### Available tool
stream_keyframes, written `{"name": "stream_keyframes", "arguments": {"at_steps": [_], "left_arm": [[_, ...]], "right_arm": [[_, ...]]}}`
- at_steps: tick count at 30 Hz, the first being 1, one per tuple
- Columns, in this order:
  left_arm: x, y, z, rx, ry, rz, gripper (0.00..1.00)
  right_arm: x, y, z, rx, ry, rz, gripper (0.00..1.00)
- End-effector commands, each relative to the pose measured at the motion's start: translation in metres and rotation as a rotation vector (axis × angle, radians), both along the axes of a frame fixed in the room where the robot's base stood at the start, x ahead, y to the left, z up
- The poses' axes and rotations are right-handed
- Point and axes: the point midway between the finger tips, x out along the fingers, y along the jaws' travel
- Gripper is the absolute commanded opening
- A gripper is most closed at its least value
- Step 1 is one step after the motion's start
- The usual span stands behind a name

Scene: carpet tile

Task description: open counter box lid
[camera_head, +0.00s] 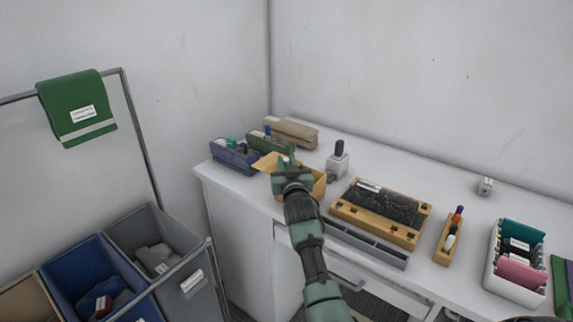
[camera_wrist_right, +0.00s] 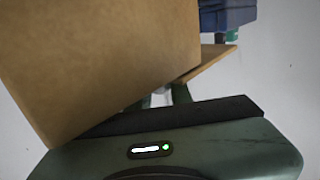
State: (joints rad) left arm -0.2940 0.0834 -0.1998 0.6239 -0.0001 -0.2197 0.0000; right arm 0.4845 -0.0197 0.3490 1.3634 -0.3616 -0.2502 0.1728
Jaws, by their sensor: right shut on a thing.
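The tan counter box (camera_head: 318,186) stands near the counter's left end, partly hidden behind my right gripper. A tan flap, the lid (camera_head: 266,163), sticks out at its left side, tilted away from the box body. My right gripper (camera_head: 284,163) reaches over the box from the front and is shut on the lid. In the right wrist view the box (camera_wrist_right: 100,60) fills the upper left, and the lid's edge (camera_wrist_right: 208,66) shows beyond the green fingers (camera_wrist_right: 165,97). The exact contact is partly hidden. My left gripper is not in view.
Blue (camera_head: 233,155) and green (camera_head: 270,142) pouches lie close behind the box. A white bottle with a dark top (camera_head: 338,162) stands close to its right. A wooden tray (camera_head: 379,211) lies farther right. Grey and blue bins (camera_head: 80,270) stand on the floor at left.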

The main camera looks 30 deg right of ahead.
Motion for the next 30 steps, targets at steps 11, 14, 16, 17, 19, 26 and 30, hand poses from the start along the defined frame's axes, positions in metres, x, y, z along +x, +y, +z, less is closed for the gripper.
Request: {"name": "stream_keyframes", "arguments": {"at_steps": [11,14,16,17,19,26,30], "left_arm": [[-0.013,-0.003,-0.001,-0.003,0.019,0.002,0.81],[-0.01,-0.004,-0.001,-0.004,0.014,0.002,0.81],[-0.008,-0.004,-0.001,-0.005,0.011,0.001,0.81],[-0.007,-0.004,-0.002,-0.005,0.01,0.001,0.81],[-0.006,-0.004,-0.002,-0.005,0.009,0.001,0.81],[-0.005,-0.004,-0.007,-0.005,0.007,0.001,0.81],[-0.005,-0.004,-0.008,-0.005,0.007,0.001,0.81]], "right_arm": [[-0.001,-0.003,0.004,-0.002,-0.007,-0.004,0.43],[-0.001,-0.002,0.003,-0.001,-0.006,-0.003,0.43],[-0.005,0.0,0.002,-0.001,-0.005,-0.003,0.43],[-0.008,0.0,0.002,-0.001,-0.005,-0.003,0.43],[-0.016,0.003,0.001,-0.001,-0.006,-0.004,0.43],[-0.051,0.016,0.001,-0.002,-0.007,-0.005,0.43],[-0.067,0.021,0.001,-0.001,-0.006,-0.007,0.43]]}}
